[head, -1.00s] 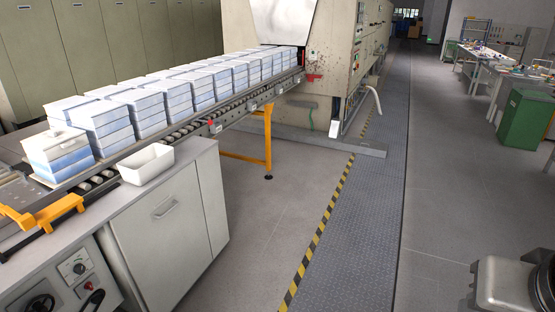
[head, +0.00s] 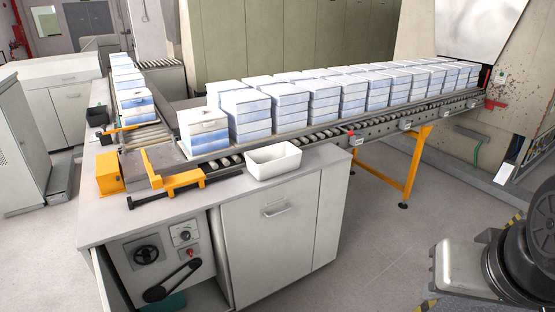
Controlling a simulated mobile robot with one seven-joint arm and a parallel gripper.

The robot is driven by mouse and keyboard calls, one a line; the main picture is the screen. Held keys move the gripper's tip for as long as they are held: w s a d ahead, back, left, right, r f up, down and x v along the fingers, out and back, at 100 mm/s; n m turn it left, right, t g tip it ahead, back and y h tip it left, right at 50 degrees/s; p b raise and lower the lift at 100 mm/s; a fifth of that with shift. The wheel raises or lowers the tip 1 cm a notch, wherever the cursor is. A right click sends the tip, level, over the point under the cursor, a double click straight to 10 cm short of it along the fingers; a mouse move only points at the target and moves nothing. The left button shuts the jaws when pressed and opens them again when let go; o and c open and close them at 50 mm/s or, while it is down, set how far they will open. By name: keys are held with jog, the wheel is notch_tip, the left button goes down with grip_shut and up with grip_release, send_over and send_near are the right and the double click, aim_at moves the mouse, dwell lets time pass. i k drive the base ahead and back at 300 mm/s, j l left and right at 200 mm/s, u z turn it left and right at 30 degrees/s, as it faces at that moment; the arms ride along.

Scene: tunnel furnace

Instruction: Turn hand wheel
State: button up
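A small black hand wheel (head: 147,254) is on the grey front panel (head: 130,270) of the workbench, at the lower left of the head view. A black crank-shaped handle (head: 172,281) is just below and right of it on the same panel. A dial (head: 183,235) and a small red knob (head: 189,253) are to the right of the wheel. My gripper is not in view. Only a grey and black part of my own arm shows at the right edge, well apart from the panel.
The workbench top (head: 110,222) carries an orange pusher (head: 180,182) and a white bin (head: 272,160). A roller conveyor (head: 370,124) with stacks of blue-and-white boxes (head: 310,100) runs to the right on orange legs (head: 418,165). The floor (head: 370,250) before the cabinets is clear.

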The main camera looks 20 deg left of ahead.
aim_at(146, 252)
jog(key=i+j+u, duration=0.15)
jog(key=i+u, duration=0.15)
jog(key=u, duration=0.15)
jog(key=i+u, duration=0.35)
jog(key=u, duration=0.15)
jog(key=i+l+u, duration=0.1)
jog(key=i+u, duration=0.2)
jog(key=u, duration=0.15)
jog(key=i+u, duration=0.45)
jog(key=i+l+u, duration=0.25)
jog(key=i+u, duration=0.25)
